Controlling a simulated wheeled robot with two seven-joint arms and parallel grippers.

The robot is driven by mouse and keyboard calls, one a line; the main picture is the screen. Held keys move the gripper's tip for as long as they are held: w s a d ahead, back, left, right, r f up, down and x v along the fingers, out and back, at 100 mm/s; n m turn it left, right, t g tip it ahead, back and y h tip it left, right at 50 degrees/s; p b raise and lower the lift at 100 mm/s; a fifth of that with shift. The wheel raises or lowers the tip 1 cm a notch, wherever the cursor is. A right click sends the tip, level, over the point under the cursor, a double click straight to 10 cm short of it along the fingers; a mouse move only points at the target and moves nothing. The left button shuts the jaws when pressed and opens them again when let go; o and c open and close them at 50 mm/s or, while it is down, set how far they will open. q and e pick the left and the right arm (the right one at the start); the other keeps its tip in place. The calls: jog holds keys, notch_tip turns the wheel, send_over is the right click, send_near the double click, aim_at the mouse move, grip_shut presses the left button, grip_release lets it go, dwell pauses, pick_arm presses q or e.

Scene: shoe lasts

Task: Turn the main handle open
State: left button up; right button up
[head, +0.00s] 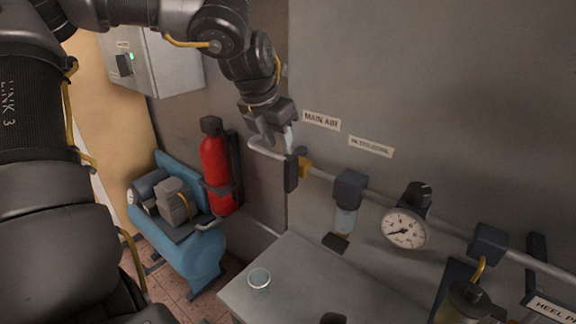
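The main handle (291,173) is a dark lever on the grey air pipe, below the "MAIN AIR" label (322,121). My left gripper (277,144) points down just above and to the left of the handle, over the pipe's bent end. Its two fingers look apart, with nothing seen between them. I cannot tell whether a fingertip touches the pipe or the handle's top. My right gripper is not in view.
The pipe (325,176) runs right along the wall with a filter (346,205) and a pressure gauge (404,230). A grey bench (300,285) with a small glass dish (259,279) stands below. A red extinguisher (215,165) and blue compressor (198,262) are at left.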

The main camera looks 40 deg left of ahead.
aim_at(287, 161)
pick_arm(q)
jog(key=p+x, duration=0.3)
jog(key=x, duration=0.5)
jog(key=shift+w+a+f, duration=0.1)
jog(key=shift+w+f, duration=0.05)
jog(key=shift+w, duration=0.05)
jog(key=shift+w+f, duration=0.2)
jog(key=shift+f, duration=0.4)
